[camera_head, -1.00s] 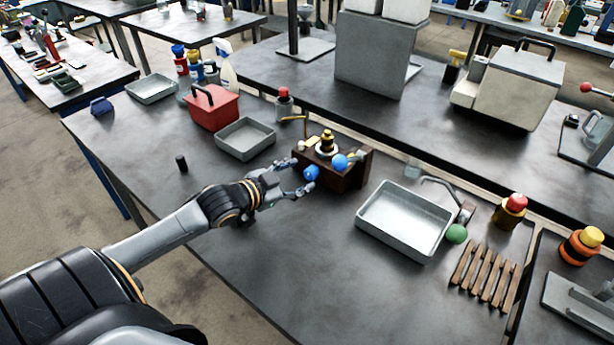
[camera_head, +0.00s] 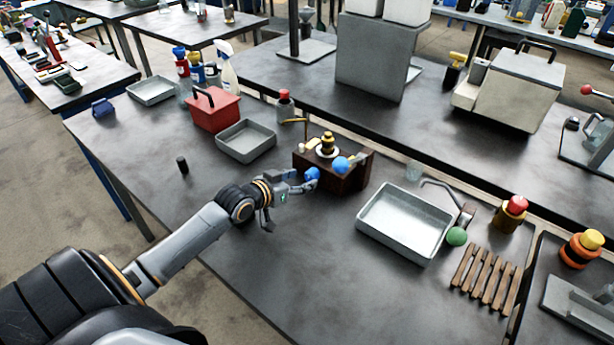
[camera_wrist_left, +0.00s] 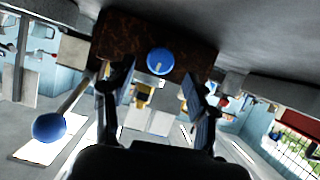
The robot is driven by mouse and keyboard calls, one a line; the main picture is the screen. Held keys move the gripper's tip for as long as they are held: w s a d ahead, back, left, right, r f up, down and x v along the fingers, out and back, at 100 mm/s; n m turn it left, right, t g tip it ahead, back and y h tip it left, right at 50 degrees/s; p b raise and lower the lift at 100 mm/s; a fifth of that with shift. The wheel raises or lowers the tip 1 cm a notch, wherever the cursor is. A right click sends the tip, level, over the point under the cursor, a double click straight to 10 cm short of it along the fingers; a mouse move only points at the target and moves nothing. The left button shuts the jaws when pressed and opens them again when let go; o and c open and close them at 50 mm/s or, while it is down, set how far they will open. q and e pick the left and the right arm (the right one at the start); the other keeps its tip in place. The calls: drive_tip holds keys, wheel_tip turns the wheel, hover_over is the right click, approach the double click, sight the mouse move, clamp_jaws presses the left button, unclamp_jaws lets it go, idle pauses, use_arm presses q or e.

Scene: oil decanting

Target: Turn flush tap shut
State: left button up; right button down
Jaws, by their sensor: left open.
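A dark brown box (camera_head: 347,182) stands on the bench with a brass fitting (camera_head: 328,144) on top. A blue ball knob (camera_head: 312,174) is at its left front, and a second blue knob (camera_head: 340,164) is near its front face. I cannot tell which knob is the flush tap. My left gripper (camera_head: 297,195) is open just in front of the box, close to the left knob. In the left wrist view one blue knob (camera_wrist_left: 160,61) shows between the spread fingers (camera_wrist_left: 157,88), against the box. The other blue knob (camera_wrist_left: 48,127), on a rod, is outside them to the left.
A metal tray (camera_head: 405,222) with a spout and green knob (camera_head: 456,236) stands to the right. A grey tray (camera_head: 246,141) and red box (camera_head: 214,110) are behind left. A wooden rack (camera_head: 486,277) is at right. The front bench is clear.

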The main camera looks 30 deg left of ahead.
sight(308, 177)
use_arm(q)
drive_tip(key=shift+x, duration=1.8)
